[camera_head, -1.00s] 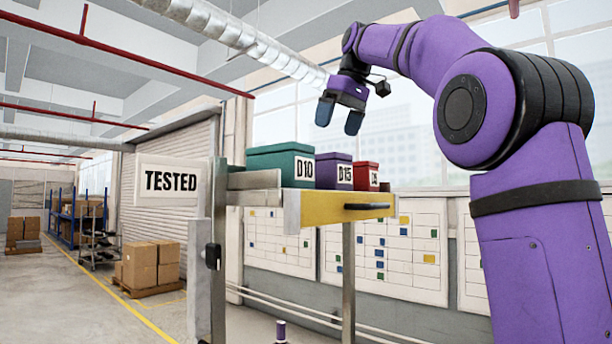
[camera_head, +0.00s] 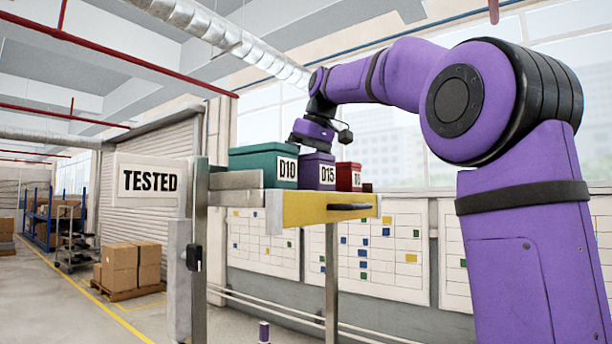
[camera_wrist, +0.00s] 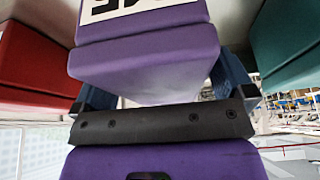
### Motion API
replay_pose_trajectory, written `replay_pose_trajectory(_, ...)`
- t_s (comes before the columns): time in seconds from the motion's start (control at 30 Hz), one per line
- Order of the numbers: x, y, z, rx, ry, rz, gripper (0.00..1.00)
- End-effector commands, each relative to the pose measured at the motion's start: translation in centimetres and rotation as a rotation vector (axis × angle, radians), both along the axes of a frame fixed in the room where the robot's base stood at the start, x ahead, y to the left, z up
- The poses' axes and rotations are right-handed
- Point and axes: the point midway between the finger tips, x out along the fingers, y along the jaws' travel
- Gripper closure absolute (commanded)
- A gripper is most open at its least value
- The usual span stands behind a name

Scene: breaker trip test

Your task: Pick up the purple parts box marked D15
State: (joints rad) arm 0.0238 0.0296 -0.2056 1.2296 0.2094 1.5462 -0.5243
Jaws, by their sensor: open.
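The purple parts box marked D15 (camera_head: 318,172) stands on the yellow-edged shelf (camera_head: 300,209), between a green box marked D10 (camera_head: 262,165) and a smaller red box (camera_head: 347,177). My gripper (camera_head: 308,146) is right at the top of the purple box, its fingers mostly hidden behind the boxes. In the wrist view the purple box (camera_wrist: 145,55) lies between my two blue-grey fingers, one on each side. The gripper (camera_wrist: 165,90) is open. I cannot tell whether either finger touches the box.
In the wrist view the red box (camera_wrist: 35,60) is close on the left and the green box (camera_wrist: 290,45) on the right, leaving narrow gaps. A TESTED sign (camera_head: 150,181) stands left of the shelf. A handle (camera_head: 349,206) is on the shelf's front edge.

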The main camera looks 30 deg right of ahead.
Motion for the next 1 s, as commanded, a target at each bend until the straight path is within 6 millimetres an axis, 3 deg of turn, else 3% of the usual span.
replay_pose_trajectory(0.83, 0.28, 0.1, -1.19, -0.001, -0.001, 0.0, 0.0)
replay_pose_trajectory(1.0, 0.29, 0.09, -1.17, -0.001, -0.001, 0.0, 0.37)
